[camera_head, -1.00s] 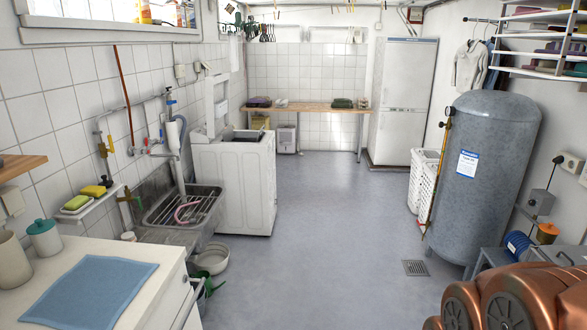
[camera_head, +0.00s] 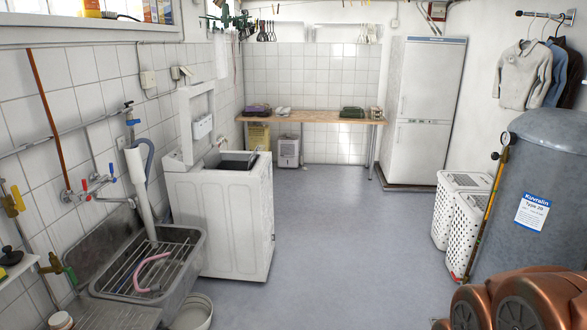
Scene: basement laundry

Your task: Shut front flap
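A white top-loading washing machine (camera_head: 228,215) stands left of the middle, against the tiled wall. Its top lid (camera_head: 197,118) is raised upright at the wall side. The top opening (camera_head: 238,161) shows dark, with a small pale or metallic piece (camera_head: 253,157) sticking up at its right side. I cannot tell whether this piece is a flap, and no front flap is clearly made out from here. The drum inside is hidden.
A metal sink (camera_head: 150,270) with a rack and pink hose stands before the machine; a bowl (camera_head: 193,312) is on the floor. Right are a grey tank (camera_head: 540,200) and white baskets (camera_head: 462,225). The middle floor is clear to the wooden table (camera_head: 310,117) and fridge (camera_head: 422,110).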

